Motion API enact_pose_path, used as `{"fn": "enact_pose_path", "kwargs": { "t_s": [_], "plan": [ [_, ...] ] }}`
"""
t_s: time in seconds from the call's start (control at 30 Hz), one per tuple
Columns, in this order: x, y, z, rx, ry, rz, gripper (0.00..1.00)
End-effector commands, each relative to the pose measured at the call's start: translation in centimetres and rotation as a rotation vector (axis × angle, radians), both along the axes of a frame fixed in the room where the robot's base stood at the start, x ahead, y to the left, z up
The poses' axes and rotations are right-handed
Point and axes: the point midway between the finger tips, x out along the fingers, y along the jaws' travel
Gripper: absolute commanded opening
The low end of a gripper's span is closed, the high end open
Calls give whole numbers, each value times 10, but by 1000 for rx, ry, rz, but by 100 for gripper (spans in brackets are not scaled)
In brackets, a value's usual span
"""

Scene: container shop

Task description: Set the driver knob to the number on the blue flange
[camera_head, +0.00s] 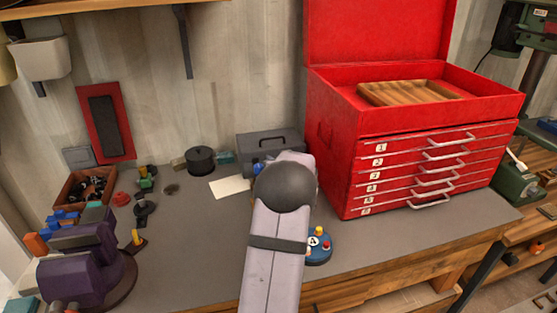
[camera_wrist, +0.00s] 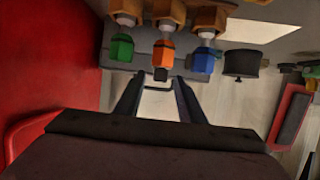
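In the wrist view, my gripper (camera_wrist: 158,80) has its two dark fingers apart, with a gap between the tips. Above them are three coloured pieces on wooden hex-shaped parts: green (camera_wrist: 122,48), orange (camera_wrist: 164,53) and blue (camera_wrist: 204,61). The orange one has a black tip close to the gap; I cannot tell whether it touches a finger. Which of these, if any, is the driver knob is unclear, and I read no number. In the head view, my arm hides the gripper. A round blue piece (camera_head: 320,255) with an "A" label stands beside it; whether it is the flange is unclear.
A red drawer chest (camera_head: 335,140) stands to the right. A grey toolbox (camera_head: 262,142), black round tin (camera_head: 200,160) and white paper (camera_head: 230,187) are behind the arm. A purple vise (camera_head: 80,265) is at left.

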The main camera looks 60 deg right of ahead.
Motion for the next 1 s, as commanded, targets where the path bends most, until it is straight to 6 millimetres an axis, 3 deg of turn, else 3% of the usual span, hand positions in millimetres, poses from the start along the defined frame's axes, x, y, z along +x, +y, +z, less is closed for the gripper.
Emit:
{"fn": "enact_pose_path", "kwargs": {
  "t_s": [0.6, 1.0],
  "plan": [
    [-42, 41, 24, 0, 0, -1, 36],
    [-47, 47, 27, 1, 1, 0, 36]
  ]
}}
